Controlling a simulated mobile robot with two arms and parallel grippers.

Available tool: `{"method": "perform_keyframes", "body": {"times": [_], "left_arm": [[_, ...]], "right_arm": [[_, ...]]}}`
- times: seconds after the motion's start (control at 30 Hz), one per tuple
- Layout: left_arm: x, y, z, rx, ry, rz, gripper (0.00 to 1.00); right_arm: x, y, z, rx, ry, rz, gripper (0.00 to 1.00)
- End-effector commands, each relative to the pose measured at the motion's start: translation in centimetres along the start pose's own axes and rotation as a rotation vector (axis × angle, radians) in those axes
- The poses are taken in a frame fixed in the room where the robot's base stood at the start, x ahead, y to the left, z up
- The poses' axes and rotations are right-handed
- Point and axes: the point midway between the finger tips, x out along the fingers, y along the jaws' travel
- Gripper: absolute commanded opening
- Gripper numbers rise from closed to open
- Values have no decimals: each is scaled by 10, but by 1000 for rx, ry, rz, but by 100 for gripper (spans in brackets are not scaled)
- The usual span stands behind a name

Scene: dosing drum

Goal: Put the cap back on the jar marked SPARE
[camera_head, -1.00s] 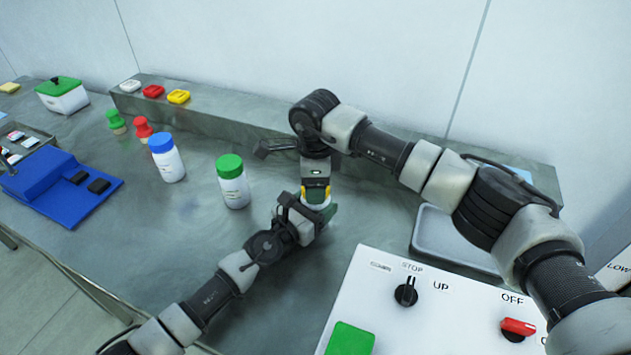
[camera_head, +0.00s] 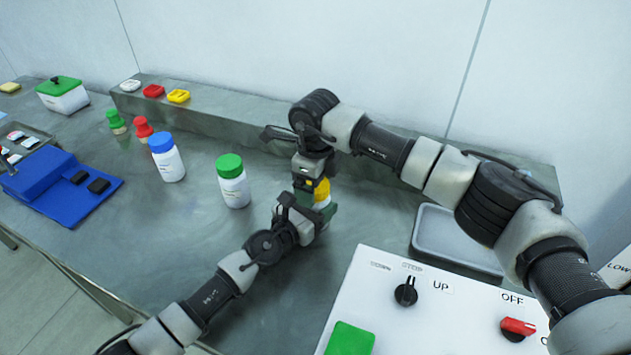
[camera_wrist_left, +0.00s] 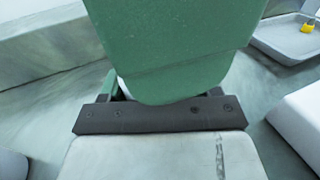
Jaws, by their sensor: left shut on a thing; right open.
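A white jar (camera_head: 321,203) with a yellow cap (camera_head: 322,188) is held upright in my left gripper (camera_head: 318,212), near the middle of the head view. The cap appears seated on the jar, but its lower edge is partly hidden and I cannot tell how tight it is. No label on this jar is readable. My right gripper (camera_head: 309,181) is open, just above and beside the cap, coming from behind. In the left wrist view the green finger (camera_wrist_left: 170,50) of my left gripper hides most of the jar.
A blue-capped jar (camera_head: 167,160) and a green-capped jar (camera_head: 233,182) stand to the left. Green (camera_head: 116,122) and red (camera_head: 142,128) stamp-like items are behind them. A white control panel (camera_head: 375,285) and grey tray (camera_head: 430,240) lie right. The bench between is clear.

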Motion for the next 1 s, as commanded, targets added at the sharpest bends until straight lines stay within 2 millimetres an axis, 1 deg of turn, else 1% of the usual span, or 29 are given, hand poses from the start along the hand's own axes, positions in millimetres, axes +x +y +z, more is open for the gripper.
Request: {"method": "perform_keyframes", "body": {"times": [0.17,0.43,0.53,0.7,0.73,0.77,0.87,1.0], "left_arm": [[0,0,0,0,0,0,0],[0,0,0,0,0,0,0],[0,0,0,0,0,0,0],[0,0,0,0,0,0,0],[0,0,0,0,0,0,0],[0,0,0,0,0,0,0],[0,0,0,0,0,0,0],[0,0,0,0,0,0,0]], "right_arm": [[-7,0,0,-1,-1,-1,86],[-41,0,0,-1,-1,-3,86],[-45,0,0,-1,0,0,86],[-45,0,0,-1,0,0,86],[-45,0,0,-1,0,0,83],[-45,0,0,-3,0,0,82],[-50,0,0,-52,-1,-1,82],[-64,-1,0,-223,0,-2,82]]}}
